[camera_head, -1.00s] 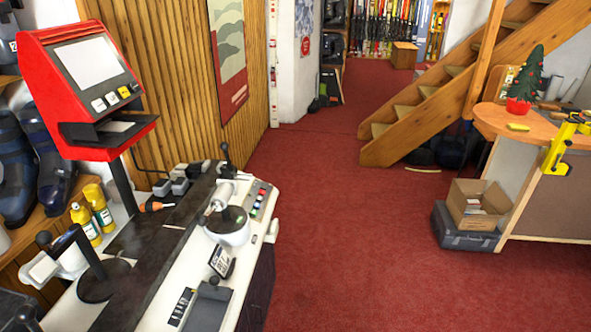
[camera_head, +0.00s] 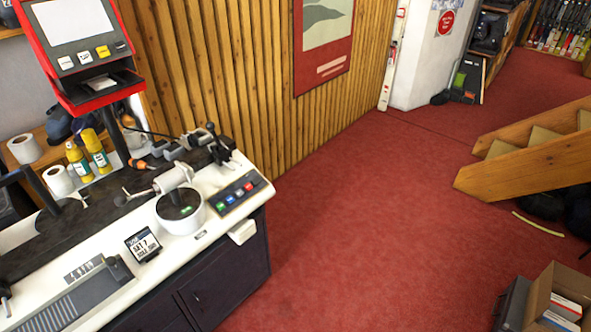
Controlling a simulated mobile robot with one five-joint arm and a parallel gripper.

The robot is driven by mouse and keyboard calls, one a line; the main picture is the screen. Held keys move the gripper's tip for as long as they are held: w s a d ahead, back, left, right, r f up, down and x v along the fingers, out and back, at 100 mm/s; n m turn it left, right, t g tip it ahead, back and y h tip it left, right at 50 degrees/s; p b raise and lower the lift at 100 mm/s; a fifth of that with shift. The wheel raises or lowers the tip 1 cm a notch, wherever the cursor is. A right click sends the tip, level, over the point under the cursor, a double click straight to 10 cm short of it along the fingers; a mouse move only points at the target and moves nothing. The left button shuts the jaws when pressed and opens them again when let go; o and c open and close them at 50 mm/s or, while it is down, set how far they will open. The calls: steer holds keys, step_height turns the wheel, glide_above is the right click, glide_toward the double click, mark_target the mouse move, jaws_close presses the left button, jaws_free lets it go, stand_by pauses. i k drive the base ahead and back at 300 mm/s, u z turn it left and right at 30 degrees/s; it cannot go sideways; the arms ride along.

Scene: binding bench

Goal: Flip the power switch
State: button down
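A panel of several coloured buttons (camera_head: 238,194) is set in the right end of the white-topped binding bench (camera_head: 204,239). A small white box (camera_head: 243,232) sticks out from the bench's side just below that panel. I cannot tell which part, if any, is the power switch. A round white device (camera_head: 184,222) with a dark top and a green mark stands left of the buttons. My gripper is not in view.
A red terminal with a screen (camera_head: 76,29) stands at the back left. Yellow bottles (camera_head: 95,150) and white rolls stand behind the bench. Red carpet (camera_head: 360,230) is clear right of the bench. An open cardboard box (camera_head: 562,300) and wooden stairs (camera_head: 530,155) are at the right.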

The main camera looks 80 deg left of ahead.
mark_target(255, 182)
steer(key=u, duration=0.3)
steer(key=i, duration=0.25)
steer(key=u, duration=4.05)
steer(key=i, duration=1.5)
steer(key=z, duration=0.1)
